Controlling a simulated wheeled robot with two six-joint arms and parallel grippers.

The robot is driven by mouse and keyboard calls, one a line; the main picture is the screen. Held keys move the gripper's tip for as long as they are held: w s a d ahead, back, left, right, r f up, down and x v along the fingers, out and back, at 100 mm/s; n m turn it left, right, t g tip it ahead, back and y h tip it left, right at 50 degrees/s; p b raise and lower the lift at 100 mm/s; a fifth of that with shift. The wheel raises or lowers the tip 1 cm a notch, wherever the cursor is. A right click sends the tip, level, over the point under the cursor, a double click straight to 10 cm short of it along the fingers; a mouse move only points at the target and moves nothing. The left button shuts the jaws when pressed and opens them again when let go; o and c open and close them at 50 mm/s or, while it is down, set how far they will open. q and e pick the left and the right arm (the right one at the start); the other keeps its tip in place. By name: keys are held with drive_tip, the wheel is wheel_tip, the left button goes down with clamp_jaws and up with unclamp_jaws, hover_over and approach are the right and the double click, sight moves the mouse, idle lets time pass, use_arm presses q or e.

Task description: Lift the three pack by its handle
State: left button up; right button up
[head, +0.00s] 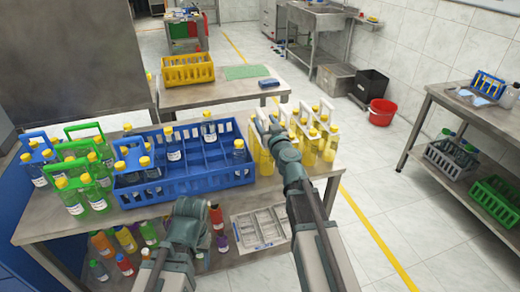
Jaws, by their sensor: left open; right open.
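Carrier packs with handles stand on the steel table. At the right end are packs of yellow bottles with white handles (327,108). At the left are packs of green bottles with green handles (84,128), and a pack of clear bottles with a blue handle (36,137). Which one is the three pack I cannot tell. My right gripper (264,122) is open beside the white-handled packs, at their left side; contact cannot be made out. My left gripper (192,206) is low at the table's front edge, away from the packs, its fingers barely distinguishable.
A blue divided crate (205,178) with a few yellow-capped bottles fills the table's middle. A lower shelf holds colored bottles and a grey tray (258,228). A second table behind carries a yellow crate (187,70). A red bucket (382,111) stands on the floor at right.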

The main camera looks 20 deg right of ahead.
sight(261, 116)
drive_tip(key=w, duration=0.4)
drive_tip(key=shift+w+a+f, duration=0.15)
drive_tip(key=shift+w, duration=0.15)
clamp_jaws()
drive_tip(key=shift+s, duration=0.1)
idle(1.0)
